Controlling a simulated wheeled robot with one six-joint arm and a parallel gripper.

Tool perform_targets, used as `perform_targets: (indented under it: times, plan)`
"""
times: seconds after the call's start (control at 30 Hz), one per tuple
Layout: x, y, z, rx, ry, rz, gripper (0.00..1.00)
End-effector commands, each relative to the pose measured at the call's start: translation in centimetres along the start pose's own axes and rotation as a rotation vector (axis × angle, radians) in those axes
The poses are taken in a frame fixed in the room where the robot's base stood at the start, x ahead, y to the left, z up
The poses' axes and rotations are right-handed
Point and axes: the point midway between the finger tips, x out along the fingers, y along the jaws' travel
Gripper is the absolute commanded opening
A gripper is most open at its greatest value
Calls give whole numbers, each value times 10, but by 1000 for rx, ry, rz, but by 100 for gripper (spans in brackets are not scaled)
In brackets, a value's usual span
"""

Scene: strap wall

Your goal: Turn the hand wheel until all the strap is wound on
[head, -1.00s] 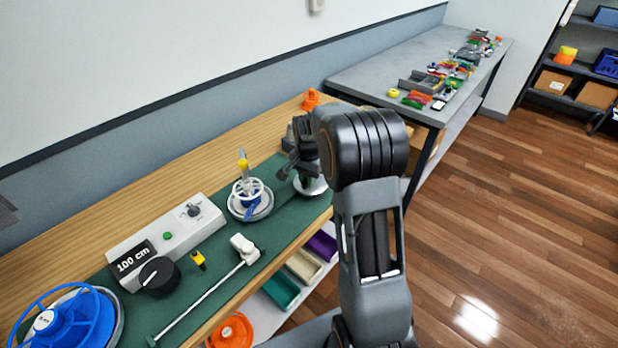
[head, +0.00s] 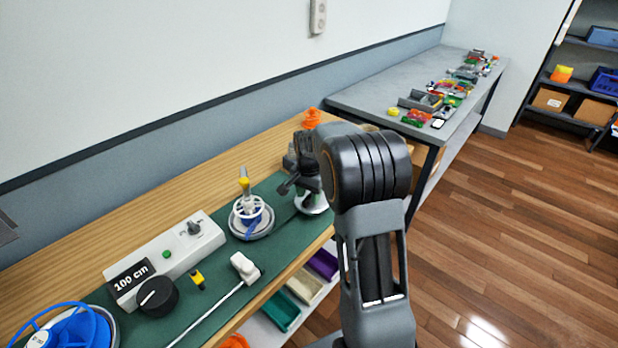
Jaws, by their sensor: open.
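A white spoked wheel (head: 248,207) sits on a round grey base on the green mat, with a yellow-tipped post (head: 244,184) rising at it and a blue part (head: 251,228) below. A larger blue spoked wheel (head: 72,328) is at the lower left, cut by the picture edge. I cannot tell for sure which is the hand wheel. A thin dark line on the mat by the white wheel may be strap; I cannot tell. My gripper (head: 287,186) is open, right of the white wheel and apart from it. It partly hides a silver round piece (head: 314,204).
A white panel (head: 172,258) reading "100 cm" has a black knob (head: 158,297). A white-headed rod (head: 243,267) and a small yellow piece (head: 197,279) lie in front. An orange piece (head: 312,117) stands behind my arm. A grey table (head: 385,98) with several small parts is farther back.

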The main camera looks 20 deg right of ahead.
Motion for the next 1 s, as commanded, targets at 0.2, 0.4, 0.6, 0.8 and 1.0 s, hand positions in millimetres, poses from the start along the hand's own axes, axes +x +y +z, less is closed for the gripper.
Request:
perform_targets:
  times: [0.2, 0.4, 0.6, 0.8, 1.0]
  plan:
    - [-43, -1, -1, 0, 4, -4, 43]
    - [-83, -1, 0, 0, 3, -3, 43]
    - [-111, -1, 0, 0, 2, -2, 43]
    - [-125, -1, 0, 0, 0, 0, 43]
    - [-127, -1, 0, 0, 1, -1, 43]
